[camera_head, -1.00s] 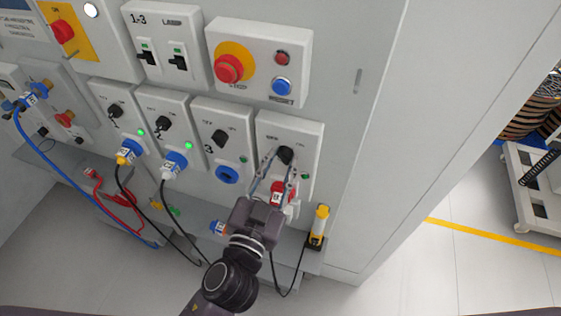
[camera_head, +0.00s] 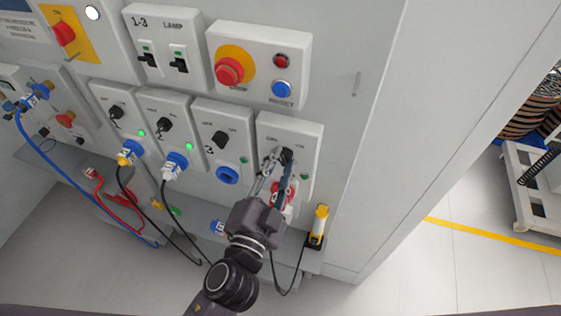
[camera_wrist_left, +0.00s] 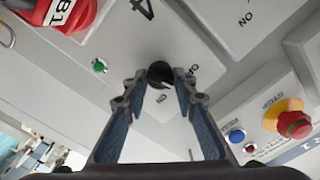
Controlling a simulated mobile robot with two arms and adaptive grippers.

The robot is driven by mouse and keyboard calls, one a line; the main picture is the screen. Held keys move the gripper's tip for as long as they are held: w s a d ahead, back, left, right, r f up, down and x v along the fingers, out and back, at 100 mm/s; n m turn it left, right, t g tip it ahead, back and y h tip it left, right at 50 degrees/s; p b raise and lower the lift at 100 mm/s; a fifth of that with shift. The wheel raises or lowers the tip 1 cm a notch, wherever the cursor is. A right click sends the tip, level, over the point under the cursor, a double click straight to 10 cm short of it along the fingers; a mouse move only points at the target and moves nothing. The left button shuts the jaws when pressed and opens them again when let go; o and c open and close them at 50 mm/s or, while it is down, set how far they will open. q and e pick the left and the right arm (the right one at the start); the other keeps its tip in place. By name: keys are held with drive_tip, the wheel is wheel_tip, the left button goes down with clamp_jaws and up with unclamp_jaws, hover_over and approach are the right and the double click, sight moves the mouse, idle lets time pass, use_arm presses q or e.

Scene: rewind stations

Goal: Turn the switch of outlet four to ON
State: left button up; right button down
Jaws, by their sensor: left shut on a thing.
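Outlet four (camera_head: 302,140) is the rightmost box in the lower row, with a black rotary switch (camera_head: 287,155) near its top. A red plug sits in its socket below, partly hidden by my fingers; it shows in the left wrist view (camera_wrist_left: 68,14) at the upper left. My left gripper (camera_head: 278,162) is shut on the switch knob, one finger on each side. The knob (camera_wrist_left: 160,74) also shows between the fingertips in the left wrist view. Fingers hide part of the knob, so I cannot tell its exact setting. The outlet's green lamp (camera_head: 305,176) looks dark.
Outlet three (camera_head: 220,140), with an empty blue socket, is just left. Outlets one and two have lit green lamps and plugged cables. A red stop button (camera_head: 229,70) and blue reset button (camera_head: 281,88) are above. A yellow-black device (camera_head: 318,226) stands on the ledge at lower right.

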use_arm(q)
drive_tip(key=m+p, duration=0.1)
drive_tip(key=m, duration=0.4)
drive_tip(key=shift+m, duration=0.3)
drive_tip(key=m+p, duration=0.1)
drive_tip(key=m, duration=0.4)
drive_tip(key=shift+m, duration=0.4)
drive_tip(key=shift+f, duration=0.1)
drive_tip(key=o, duration=1.2)
drive_tip(key=shift+d, duration=0.1)
drive_tip(key=shift+c, duration=0.2)
drive_tip(key=shift+s, duration=0.1)
drive_tip(key=v, duration=1.2)
